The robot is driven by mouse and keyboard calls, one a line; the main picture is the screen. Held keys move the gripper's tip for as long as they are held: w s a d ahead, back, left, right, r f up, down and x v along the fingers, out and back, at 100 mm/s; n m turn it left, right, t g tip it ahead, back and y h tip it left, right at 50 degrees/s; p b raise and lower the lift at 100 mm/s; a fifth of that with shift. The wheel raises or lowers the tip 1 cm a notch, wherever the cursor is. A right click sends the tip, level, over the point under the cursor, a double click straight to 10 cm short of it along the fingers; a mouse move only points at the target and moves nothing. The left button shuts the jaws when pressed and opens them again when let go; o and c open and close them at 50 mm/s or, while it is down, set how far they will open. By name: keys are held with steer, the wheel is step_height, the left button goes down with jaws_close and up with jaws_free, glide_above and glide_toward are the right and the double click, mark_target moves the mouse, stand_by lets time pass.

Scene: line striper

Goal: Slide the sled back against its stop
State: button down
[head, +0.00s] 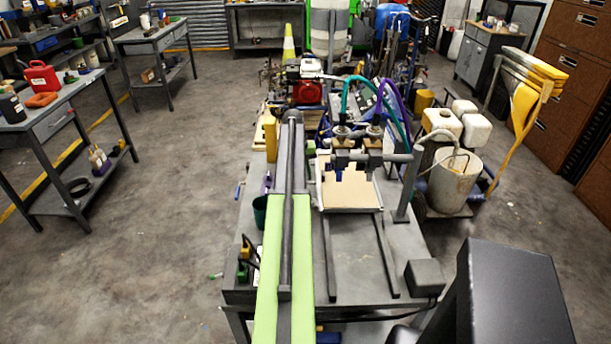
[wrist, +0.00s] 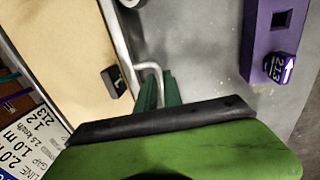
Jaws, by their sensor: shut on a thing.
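The sled (head: 350,208) is a pale-framed carriage with a tan board on it, sitting at the far part of two dark rails (head: 389,268) under the nozzle bar. In the wrist view the tan board (wrist: 62,48) fills the upper left, with a small black clip at its edge. A pale bent rod (wrist: 150,67) comes off the sled's frame. My gripper (wrist: 158,90) has dark green fingers shut on this rod. In the head view my light green arm reaches along the bench's left side, and I cannot make out the fingertips there. I cannot tell which part is the stop.
Two nozzles with teal and purple hoses (head: 383,95) hang from a grey bar above the sled. A grey post (head: 403,195) stands at right. A purple block with a numbered dial (wrist: 280,65) lies beside the sled. The near rails are clear.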

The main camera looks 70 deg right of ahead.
steer(key=d, duration=0.2)
steer(key=w+d, duration=0.1)
steer(key=shift+w+d, duration=0.1)
steer(key=shift+d, duration=0.3)
steer(key=c, duration=1.5)
jaws_free()
steer(key=shift+a, duration=0.1)
steer(key=shift+r, duration=0.1)
step_height(320, 180, up, 17)
steer(key=w+a+p, duration=0.1)
steer(key=w+p, duration=0.2)
steer(key=p, duration=1.4)
steer(key=shift+a, duration=0.15)
